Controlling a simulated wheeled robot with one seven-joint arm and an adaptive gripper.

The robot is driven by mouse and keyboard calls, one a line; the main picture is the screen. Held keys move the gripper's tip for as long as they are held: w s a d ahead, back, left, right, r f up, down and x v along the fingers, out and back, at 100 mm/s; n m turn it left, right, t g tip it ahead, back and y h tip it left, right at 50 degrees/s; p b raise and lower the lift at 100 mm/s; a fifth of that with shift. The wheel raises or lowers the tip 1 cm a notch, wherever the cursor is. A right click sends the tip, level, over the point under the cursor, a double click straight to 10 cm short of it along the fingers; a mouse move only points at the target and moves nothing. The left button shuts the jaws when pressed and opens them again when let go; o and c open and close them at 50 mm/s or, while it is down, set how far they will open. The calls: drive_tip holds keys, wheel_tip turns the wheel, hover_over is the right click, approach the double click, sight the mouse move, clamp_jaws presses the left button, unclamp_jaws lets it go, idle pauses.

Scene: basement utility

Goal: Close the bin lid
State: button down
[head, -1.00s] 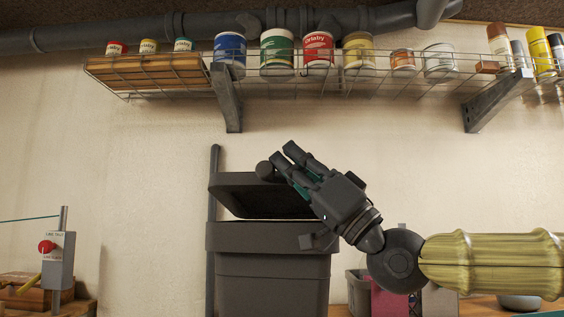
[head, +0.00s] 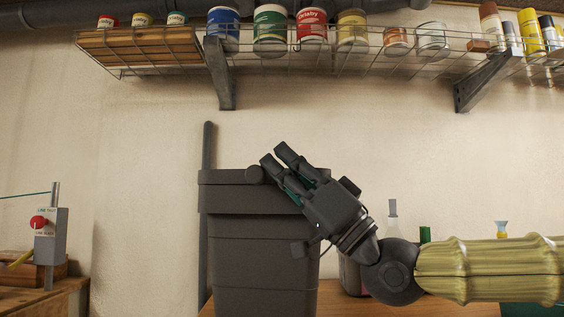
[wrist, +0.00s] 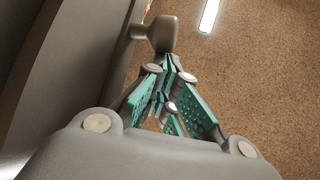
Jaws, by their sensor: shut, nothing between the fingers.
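The dark grey bin (head: 264,255) stands at the centre of the head view. Its lid (head: 222,177) lies level along the bin's rim, with no gap visible at the front. The fingers are shut and empty, close beside the knob. I cannot tell whether they touch it. My gripper hides the lid's right front.
A wire shelf (head: 340,62) with several paint cans and bottles hangs on the wall above. A post with a red knob (head: 38,222) stands at left on a wooden bench. Bottles (head: 393,212) stand behind my arm. The wall area above the bin is clear.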

drive_tip(key=d+f+b, duration=0.3)
drive_tip(key=d+f, duration=0.4)
drive_tip(key=shift+s+b, duration=0.15)
drive_tip(key=shift+b, duration=0.25)
drive_tip(key=shift+f, duration=0.1)
